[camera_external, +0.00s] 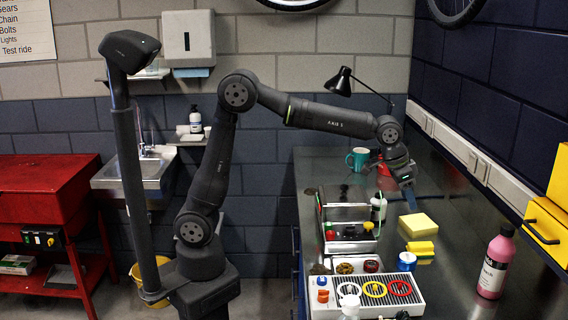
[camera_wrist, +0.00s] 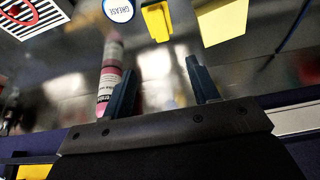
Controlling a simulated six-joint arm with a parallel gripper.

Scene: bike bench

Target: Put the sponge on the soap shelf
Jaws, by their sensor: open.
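The soap shelf (camera_external: 187,139) is on the back wall beside the sink and carries a white soap bottle (camera_external: 195,120).
A pink bottle (camera_external: 492,262) stands on the right of the bench. A blue-white grease tin (camera_external: 407,261), a tool tray (camera_external: 350,240) and a ring tray (camera_external: 372,295) are left of the sponge.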

